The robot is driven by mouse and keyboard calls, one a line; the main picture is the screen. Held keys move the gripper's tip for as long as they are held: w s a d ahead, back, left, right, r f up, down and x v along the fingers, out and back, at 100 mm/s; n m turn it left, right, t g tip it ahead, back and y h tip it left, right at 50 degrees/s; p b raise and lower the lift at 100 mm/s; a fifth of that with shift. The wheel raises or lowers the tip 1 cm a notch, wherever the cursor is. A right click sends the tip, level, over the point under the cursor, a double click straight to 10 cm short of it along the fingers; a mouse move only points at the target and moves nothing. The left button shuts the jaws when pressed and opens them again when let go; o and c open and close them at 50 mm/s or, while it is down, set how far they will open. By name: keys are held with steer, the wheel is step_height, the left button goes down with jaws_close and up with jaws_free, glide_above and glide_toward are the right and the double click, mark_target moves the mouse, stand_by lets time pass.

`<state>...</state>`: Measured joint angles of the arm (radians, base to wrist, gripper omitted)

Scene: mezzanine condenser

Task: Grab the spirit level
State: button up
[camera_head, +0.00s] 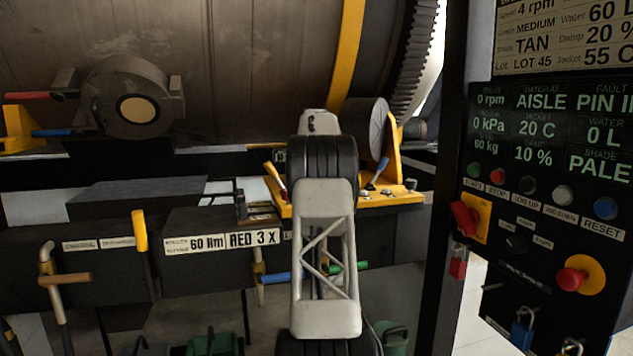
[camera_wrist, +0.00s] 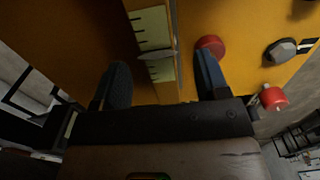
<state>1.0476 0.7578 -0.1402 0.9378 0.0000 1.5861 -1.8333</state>
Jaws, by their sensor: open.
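I cannot pick out a spirit level with certainty in either view. In the wrist view my gripper (camera_wrist: 162,62) is open, with a dark finger on the left and a bluish finger on the right. Beyond the gap lies a pale yellow-green strip with black tick marks (camera_wrist: 155,35), crossed by a thin grey piece (camera_wrist: 157,54). The strip sits against an orange-yellow surface (camera_wrist: 235,15). Nothing is visibly held between the fingers. In the head view my arm covers the middle, and its gripper end is hidden.
In the wrist view a red knob (camera_wrist: 210,46) is close to the right finger; another red knob (camera_wrist: 273,98) and a grey-black knob (camera_wrist: 281,51) stand further right. The head view shows a large drum (camera_head: 250,50), a yellow ledge with levers (camera_head: 405,196) and a control panel (camera_head: 545,200).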

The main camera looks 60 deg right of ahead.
steer(key=shift+d+f, duration=0.2)
steer(key=shift+f, duration=2.4)
jaws_close()
steer(key=shift+r, duration=0.1)
steer(key=shift+r, duration=4.95)
